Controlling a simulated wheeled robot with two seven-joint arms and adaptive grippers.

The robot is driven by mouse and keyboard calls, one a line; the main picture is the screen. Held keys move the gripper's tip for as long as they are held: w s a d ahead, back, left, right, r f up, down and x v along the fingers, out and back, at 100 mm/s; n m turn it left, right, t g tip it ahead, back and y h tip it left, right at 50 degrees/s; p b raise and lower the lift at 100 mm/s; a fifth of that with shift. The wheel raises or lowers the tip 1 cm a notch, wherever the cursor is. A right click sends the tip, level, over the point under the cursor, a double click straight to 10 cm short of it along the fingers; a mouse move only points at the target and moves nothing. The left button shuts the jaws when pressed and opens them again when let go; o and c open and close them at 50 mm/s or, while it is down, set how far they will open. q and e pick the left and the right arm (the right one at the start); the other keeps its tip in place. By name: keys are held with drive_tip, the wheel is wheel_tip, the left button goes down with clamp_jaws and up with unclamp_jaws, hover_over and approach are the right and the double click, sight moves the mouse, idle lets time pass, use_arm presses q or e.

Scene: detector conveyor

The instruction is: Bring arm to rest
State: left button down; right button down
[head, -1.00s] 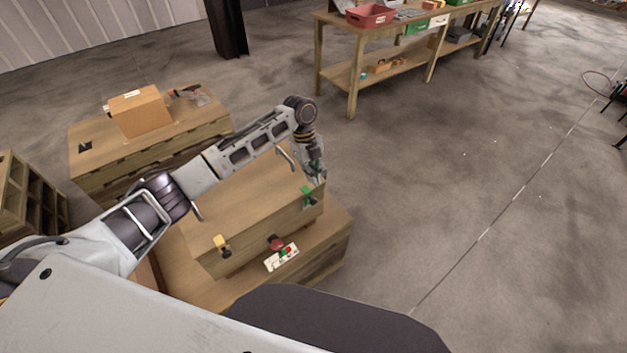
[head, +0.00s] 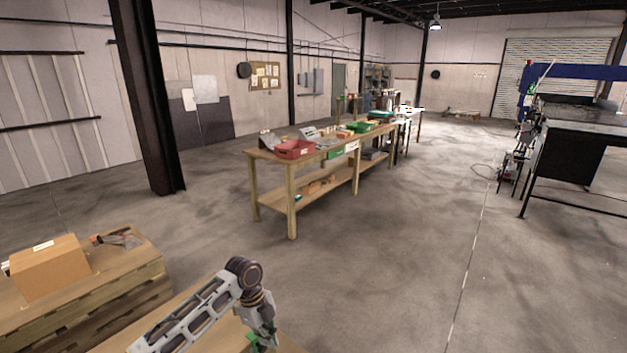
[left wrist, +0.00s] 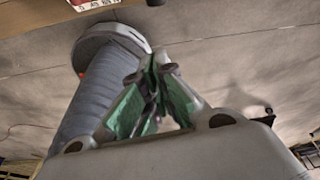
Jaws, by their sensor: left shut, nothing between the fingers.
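My left arm reaches in from the bottom of the head view. My left gripper (head: 262,328) hangs down from it over a wooden bench top, near the bottom edge. Its fingertips are partly cut off or hard to make out there, beside a small patch of green. In the left wrist view my left gripper (left wrist: 150,105) shows close up, with green inner faces on the fingers. The fingers come together at the tips, with nothing held between them. My right gripper is in neither view.
A cardboard box (head: 49,269) sits on a wooden stand at lower left. A wooden workbench (head: 291,187) with a red bin (head: 294,150) stands beyond my arm. A dark pillar (head: 149,105) rises behind. The floor to the right is largely clear.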

use_arm(q)
drive_tip(key=s+d+f+n+t+h, duration=0.1)
drive_tip(key=s+d+f+n+t, duration=0.15)
drive_tip(key=s+d+n, duration=0.4)
drive_tip(key=s+a+r+n+t+y, duration=0.1)
drive_tip(key=s+a+n+t+y, duration=0.2)
drive_tip(key=s+a+n, duration=1.35)
drive_tip(key=s+f+m+g, duration=0.1)
drive_tip(key=s+f+g, duration=0.15)
drive_tip(key=f, duration=3.05)
drive_tip(key=s+a+f, duration=0.1)
drive_tip(key=s+f, duration=0.8)
drive_tip(key=s, duration=0.2)
drive_tip(key=s+a+f, duration=0.2)
drive_tip(key=s+f, duration=0.8)
drive_tip(key=s, duration=0.2)
drive_tip(key=shift+a+f+g, duration=0.2)
drive_tip(key=shift+a+g, duration=0.05)
drive_tip(key=shift+g, duration=0.05)
